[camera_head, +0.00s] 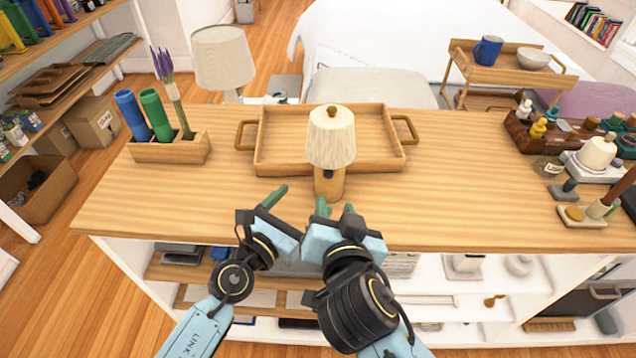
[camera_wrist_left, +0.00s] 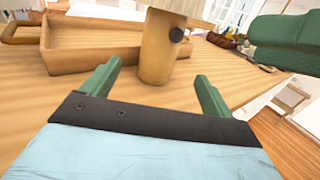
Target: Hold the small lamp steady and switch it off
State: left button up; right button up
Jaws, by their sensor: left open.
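The small lamp (camera_head: 331,140) stands upright near the front edge of the counter, with a cream shade and a wooden base. Its base (camera_wrist_left: 158,62) shows in the left wrist view, with a dark round knob (camera_wrist_left: 176,35) on its side; the shade is mostly cut off there. I cannot tell whether it is lit. My left gripper (camera_wrist_left: 155,92) is open and empty, its green fingers short of the base, which lies ahead between them. My right gripper (camera_head: 335,208) is just in front of the base, close beside the left one; its finger gap is unclear.
A wooden tray (camera_head: 268,163) lies right behind the lamp. A holder (camera_head: 170,152) with blue and green cylinders stands at the left. Bottles and other small items crowd the right end. The counter (camera_head: 450,190) is clear between lamp and right-hand items.

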aim_at(330, 173)
pick_arm(q)
jog(key=x, duration=1.1)
jog(key=shift+d, duration=0.1)
jog(key=shift+r, duration=0.1)
jog(key=c, duration=1.2)
jog(key=shift+c, duration=0.5)
pick_arm(e)
grip_shut()
dwell(2.2)
